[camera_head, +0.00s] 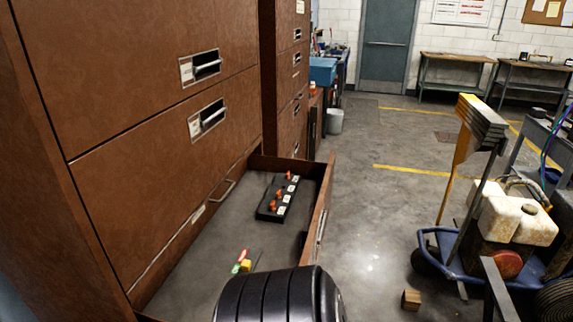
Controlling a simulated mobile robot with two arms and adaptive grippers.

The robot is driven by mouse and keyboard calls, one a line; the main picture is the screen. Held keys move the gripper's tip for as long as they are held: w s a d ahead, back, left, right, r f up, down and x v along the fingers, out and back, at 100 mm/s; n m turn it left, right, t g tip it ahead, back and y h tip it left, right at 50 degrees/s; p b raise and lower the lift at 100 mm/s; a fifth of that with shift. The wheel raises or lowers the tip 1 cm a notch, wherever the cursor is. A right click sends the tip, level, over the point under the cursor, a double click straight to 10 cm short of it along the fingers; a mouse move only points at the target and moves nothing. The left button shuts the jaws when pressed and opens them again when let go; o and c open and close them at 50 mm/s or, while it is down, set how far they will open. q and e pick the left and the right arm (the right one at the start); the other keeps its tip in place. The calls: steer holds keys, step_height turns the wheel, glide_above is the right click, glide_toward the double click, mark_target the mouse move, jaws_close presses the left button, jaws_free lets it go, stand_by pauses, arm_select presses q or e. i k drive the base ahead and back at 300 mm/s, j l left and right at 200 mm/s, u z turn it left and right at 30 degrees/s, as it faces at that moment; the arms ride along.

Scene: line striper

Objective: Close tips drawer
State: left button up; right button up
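An open drawer (200,262) is pulled far out of the brown cabinet (130,90). Its front panel (325,205) faces right, with a handle on the outer side. Inside lies a black tray (278,198) holding orange-tipped pieces with white labels. Small red, green and yellow pieces (243,263) lie nearer to me in the drawer. A black ribbed part of my own arm covers the near end of the drawer at the bottom. Neither gripper's fingers show.
A line striper cart (490,225) with a white tank and blue base stands at the right. A small wooden block (411,299) lies on the floor. The grey floor (370,220) between drawer and cart is clear. Workbenches (455,65) and a door (386,45) are at the back.

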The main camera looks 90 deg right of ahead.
mark_target(187, 288)
steer(key=z, duration=0.95)
steer(key=k+l+z, duration=0.1)
steer(key=z, duration=0.35)
steer(key=l+z, duration=0.1)
steer(key=z, duration=0.85)
steer(key=l+z, duration=0.1)
steer(key=z, duration=0.4)
